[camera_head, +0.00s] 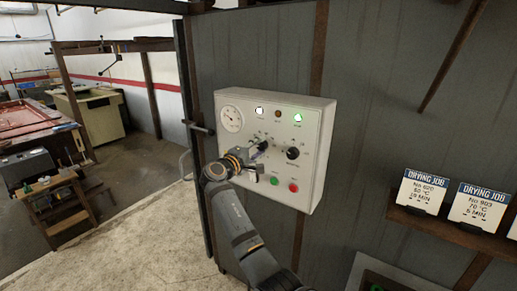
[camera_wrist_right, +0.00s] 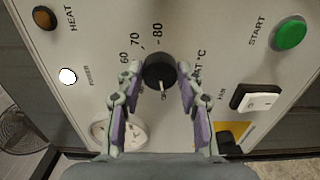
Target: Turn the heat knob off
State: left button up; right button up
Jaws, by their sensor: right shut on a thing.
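The heat knob (camera_wrist_right: 158,70) is a round black knob on a pale control panel (camera_head: 318,115). Labels 60, 70 and 80 curve around it in the right wrist view, and the heat lettering is partly hidden by a finger. A pale mark on the knob points toward the bottom of that view. My right gripper (camera_wrist_right: 160,95) has one finger on each side of the knob and is shut on it. In the head view my right gripper (camera_head: 259,152) is at the panel's left-middle and mostly covers the knob. My left gripper is not in view.
The panel also has a gauge (camera_head: 231,119), a lit white power lamp (camera_wrist_right: 67,76), an amber heat lamp (camera_wrist_right: 44,18), a lit green lamp (camera_head: 297,118), a second black knob (camera_head: 292,153), a green button (camera_head: 275,181) and a red button (camera_head: 293,187). Drying job cards (camera_head: 424,190) stand on a right shelf.

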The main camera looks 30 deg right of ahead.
jog(key=o, duration=1.2)
jog(key=shift+c, duration=0.2)
jog(key=v, duration=0.7)
jog(key=shift+a, duration=0.3)
jog(key=shift+d, duration=0.1)
